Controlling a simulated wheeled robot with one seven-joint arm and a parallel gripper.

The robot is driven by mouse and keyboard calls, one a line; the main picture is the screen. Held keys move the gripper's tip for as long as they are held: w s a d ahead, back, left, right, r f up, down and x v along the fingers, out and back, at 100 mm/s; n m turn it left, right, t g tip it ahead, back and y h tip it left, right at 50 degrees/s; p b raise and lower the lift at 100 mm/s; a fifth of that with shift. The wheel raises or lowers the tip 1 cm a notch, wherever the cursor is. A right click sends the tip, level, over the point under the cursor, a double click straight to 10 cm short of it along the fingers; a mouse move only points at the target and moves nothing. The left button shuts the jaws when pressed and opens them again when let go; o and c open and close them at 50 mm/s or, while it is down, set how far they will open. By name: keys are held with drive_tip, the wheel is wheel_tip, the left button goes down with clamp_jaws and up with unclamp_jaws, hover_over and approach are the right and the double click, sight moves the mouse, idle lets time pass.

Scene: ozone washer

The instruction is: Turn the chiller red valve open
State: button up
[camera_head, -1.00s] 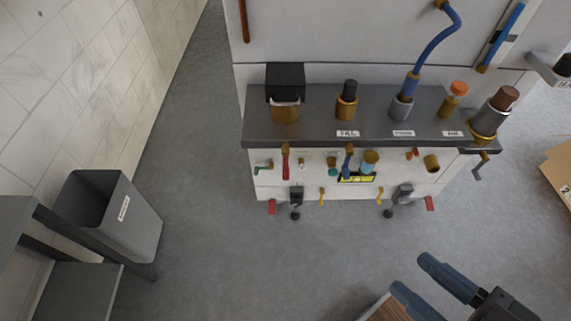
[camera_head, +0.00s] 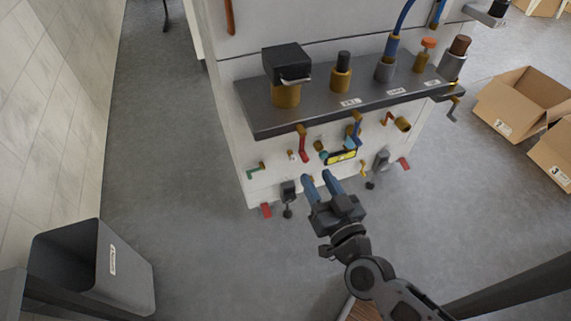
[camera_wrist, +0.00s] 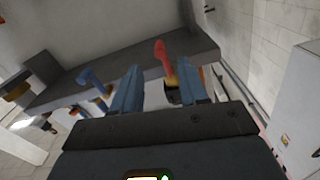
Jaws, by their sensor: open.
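The red valve handle (camera_head: 303,147) hangs on the front of the white machine, below its dark grey shelf. My gripper (camera_head: 317,178) is open and empty in front of the machine, just below the red handle in the head view. In the wrist view the red handle (camera_wrist: 164,58) shows between the two blue fingers of my gripper (camera_wrist: 160,78). It appears beyond the fingers, and I see no clear contact. A blue valve handle (camera_head: 353,137) is to the right of the red one; in the wrist view it is on the left (camera_wrist: 93,80).
The dark shelf (camera_head: 350,108) juts out above the valves. A grey bin (camera_head: 75,265) stands at lower left; cardboard boxes (camera_head: 510,110) are at right. Floor between is clear.

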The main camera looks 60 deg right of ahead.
sight(307, 161)
drive_tip(key=x, duration=0.8)
clamp_jaws()
idle(0.4)
